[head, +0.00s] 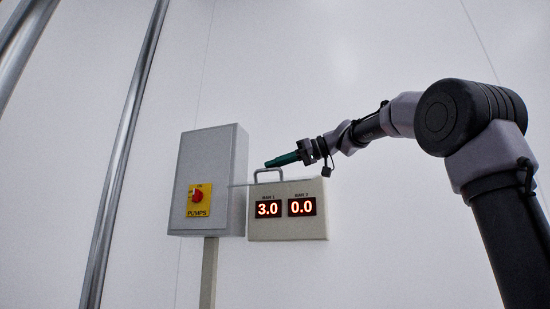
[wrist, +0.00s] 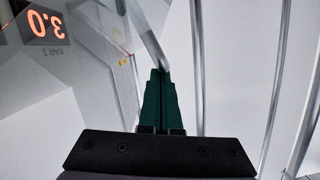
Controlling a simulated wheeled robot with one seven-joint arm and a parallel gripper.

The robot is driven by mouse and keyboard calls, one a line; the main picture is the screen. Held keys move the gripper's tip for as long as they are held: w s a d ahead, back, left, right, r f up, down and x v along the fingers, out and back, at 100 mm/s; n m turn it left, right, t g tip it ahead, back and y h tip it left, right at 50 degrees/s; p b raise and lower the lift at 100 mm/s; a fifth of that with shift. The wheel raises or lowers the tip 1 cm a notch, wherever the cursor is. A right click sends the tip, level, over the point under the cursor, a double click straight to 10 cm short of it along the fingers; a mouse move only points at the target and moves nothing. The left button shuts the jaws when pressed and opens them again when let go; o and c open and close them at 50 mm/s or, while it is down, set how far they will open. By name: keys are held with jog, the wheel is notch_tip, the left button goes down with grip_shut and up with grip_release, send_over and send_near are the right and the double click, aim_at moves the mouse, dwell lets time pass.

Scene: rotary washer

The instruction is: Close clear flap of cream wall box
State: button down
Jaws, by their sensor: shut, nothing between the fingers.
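The cream wall box (head: 289,229) shows red readouts of 3.0 and 0.0 in the head view. A grey bar handle (head: 268,171) stands up from the flap. My gripper (head: 270,163), with green fingers, is shut and empty just above and beside the handle; I cannot tell whether it touches. In the wrist view the shut fingertips (wrist: 160,72) are close to a grey bar, and the box's 3.0 readout (wrist: 46,22) appears upside down at upper left.
A grey box (head: 211,165) with a red knob on a yellow PUMPS plate (head: 198,200) stands immediately left of the cream box, on a post (head: 208,275). Metal pipes (head: 125,150) run up at the left. The white wall around is otherwise bare.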

jog(key=shift+f+n, duration=0.3)
jog(key=shift+f, duration=0.1)
jog(key=w+d+f+n+t, duration=0.1)
jog(key=w+f+n, duration=0.1)
jog(key=w+f, duration=0.2)
jog(key=w+d+f+n+t, duration=0.1)
jog(key=w+f, duration=0.4)
jog(key=f, duration=0.5)
jog(key=shift+d+n+t+h, duration=0.3)
jog(key=shift+d+n, duration=0.35)
jog(key=shift+n, duration=0.55)
jog(key=shift+w+f, duration=0.1)
jog(key=shift+f, duration=0.05)
